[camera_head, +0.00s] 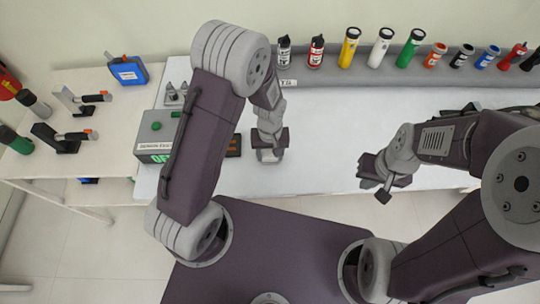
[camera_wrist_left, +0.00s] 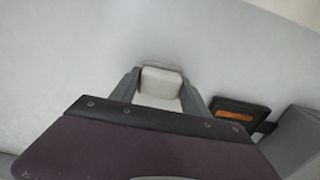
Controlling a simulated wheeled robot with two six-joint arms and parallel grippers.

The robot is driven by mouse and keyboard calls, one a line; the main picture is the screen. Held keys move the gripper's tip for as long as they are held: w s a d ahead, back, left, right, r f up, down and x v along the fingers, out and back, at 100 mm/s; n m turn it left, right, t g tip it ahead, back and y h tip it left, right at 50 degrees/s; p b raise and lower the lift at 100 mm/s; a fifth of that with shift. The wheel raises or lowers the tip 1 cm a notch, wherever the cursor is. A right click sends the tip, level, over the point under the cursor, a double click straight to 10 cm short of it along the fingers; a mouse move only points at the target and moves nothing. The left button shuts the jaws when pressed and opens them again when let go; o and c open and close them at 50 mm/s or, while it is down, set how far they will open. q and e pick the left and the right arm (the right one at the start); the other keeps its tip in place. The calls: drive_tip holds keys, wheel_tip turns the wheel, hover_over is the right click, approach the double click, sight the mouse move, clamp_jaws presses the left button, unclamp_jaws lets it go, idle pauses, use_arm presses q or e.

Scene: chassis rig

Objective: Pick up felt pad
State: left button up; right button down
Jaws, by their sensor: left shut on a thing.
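The felt pad (camera_wrist_left: 161,82) shows in the left wrist view as a small off-white block with a greyish edge behind it. My left gripper (camera_wrist_left: 161,88) is shut on it, with one grey finger at each side. In the head view my left gripper (camera_head: 268,156) points down at the white table, and a pale bit of the pad shows between its fingers. I cannot tell whether the pad touches the table. My right gripper (camera_head: 381,180) hangs near the table's front edge, away from the pad; its fingers are too unclear to judge.
A dark item with an orange panel (camera_wrist_left: 238,112) lies close to the left gripper. A grey-green box with a lit display (camera_head: 155,145) stands to the left. Several coloured bottles (camera_head: 383,48) line a grey rack at the back. The table's middle (camera_head: 325,130) is clear.

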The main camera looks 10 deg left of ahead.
use_arm(q)
drive_tip(key=shift+r, duration=0.1)
drive_tip(key=shift+r, duration=0.35)
drive_tip(key=r, duration=0.2)
drive_tip(key=w+r, duration=0.1)
drive_tip(key=shift+d+r, duration=0.4)
drive_tip(key=w+d+r, duration=0.6)
drive_tip(key=d, duration=0.2)
drive_tip(key=shift+w+r, duration=0.2)
drive_tip(key=shift+w, duration=0.2)
